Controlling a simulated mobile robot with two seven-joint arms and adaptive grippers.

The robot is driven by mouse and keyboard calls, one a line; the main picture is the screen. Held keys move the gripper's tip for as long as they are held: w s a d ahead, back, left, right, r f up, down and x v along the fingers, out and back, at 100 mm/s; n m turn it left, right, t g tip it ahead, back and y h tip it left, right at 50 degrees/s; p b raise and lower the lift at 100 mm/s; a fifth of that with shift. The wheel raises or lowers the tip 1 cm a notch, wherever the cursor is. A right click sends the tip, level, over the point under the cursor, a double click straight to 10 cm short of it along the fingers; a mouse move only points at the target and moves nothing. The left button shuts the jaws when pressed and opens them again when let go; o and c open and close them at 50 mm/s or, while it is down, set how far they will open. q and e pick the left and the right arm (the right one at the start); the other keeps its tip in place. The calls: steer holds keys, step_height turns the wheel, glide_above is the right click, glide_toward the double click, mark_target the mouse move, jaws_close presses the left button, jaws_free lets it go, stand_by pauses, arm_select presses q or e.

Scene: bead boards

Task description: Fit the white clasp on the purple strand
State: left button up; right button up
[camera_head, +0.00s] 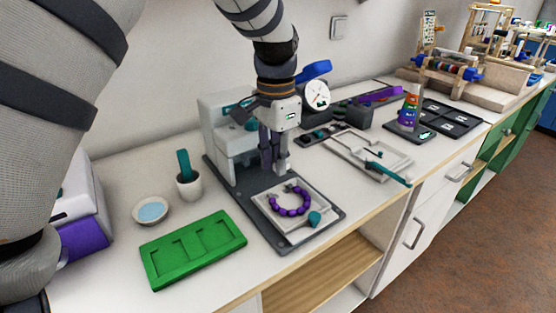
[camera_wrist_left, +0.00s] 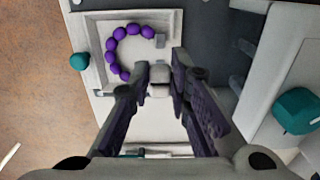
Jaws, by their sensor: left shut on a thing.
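The purple strand (camera_head: 291,208) lies as an open curve of several beads in a pale square tray. In the left wrist view the strand (camera_wrist_left: 115,44) forms a C, with a small grey piece at one end and its other end close to my fingers. My left gripper (camera_head: 275,168) is above the back edge of the tray, pointing down. In the left wrist view its fingertips (camera_wrist_left: 158,88) are shut on the small white clasp (camera_wrist_left: 160,78), which appears beside the strand's open side. Its exact height over the tray is hard to tell. My right gripper is not in view.
The pale tray (camera_head: 290,236) sits on a dark base plate (camera_head: 330,214) before a white machine (camera_head: 216,120). A teal knob (camera_head: 314,218) is at its front corner. A green board (camera_head: 165,270), white cup (camera_head: 190,190) and shallow bowl (camera_head: 152,221) stand left. Another tray (camera_head: 397,160) lies right.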

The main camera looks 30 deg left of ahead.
arm_select(q)
steer(key=b, duration=0.1)
glide_above(276, 195)
step_height(276, 195, down, 4)
steer(key=shift+f, duration=0.85)
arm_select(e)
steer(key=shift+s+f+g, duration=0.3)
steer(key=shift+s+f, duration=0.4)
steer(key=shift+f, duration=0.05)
arm_select(q)
steer(key=o, duration=1.2)
steer(key=shift+r, duration=0.15)
steer(key=shift+r+p, duration=0.7)
steer(key=shift+r, duration=2.7)
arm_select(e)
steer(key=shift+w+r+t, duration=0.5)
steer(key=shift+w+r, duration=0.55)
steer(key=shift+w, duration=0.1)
